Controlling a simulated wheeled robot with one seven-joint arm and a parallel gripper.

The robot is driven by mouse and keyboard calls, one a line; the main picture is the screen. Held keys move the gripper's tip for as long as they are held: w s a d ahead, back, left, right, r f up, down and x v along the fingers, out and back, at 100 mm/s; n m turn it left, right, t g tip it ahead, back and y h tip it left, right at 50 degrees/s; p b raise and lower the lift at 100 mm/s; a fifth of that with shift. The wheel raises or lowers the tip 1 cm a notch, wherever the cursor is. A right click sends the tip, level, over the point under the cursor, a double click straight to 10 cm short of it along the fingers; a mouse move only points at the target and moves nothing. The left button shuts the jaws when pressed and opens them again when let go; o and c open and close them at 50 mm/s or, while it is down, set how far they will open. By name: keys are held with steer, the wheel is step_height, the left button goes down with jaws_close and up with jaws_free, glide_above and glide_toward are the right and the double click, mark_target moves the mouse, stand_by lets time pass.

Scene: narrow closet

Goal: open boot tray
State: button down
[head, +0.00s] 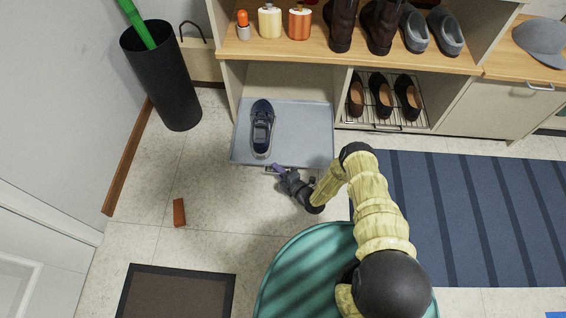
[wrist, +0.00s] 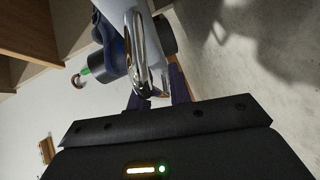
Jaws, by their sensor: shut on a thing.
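The boot tray (head: 293,120) is a flat grey-blue tray at the bottom left of the shelf unit, and it sticks out over the floor. A dark blue shoe (head: 262,128) lies on its left part. My gripper (head: 276,170) is at the tray's front edge, shut on the tray's handle. In the wrist view the shiny metal handle (wrist: 136,50) runs down to between the fingers (wrist: 155,98). The contact itself is partly hidden by the gripper body.
A black umbrella bin (head: 163,80) stands left of the unit. A wire rack (head: 388,105) with brown shoes is on the right. A brick-coloured block (head: 179,212) lies on the floor. A blue striped rug (head: 470,220) and dark doormat (head: 178,292) lie in front. Floor before the tray is clear.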

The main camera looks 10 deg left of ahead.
steer(key=shift+d, duration=0.15)
steer(key=c, duration=1.5)
jaws_free()
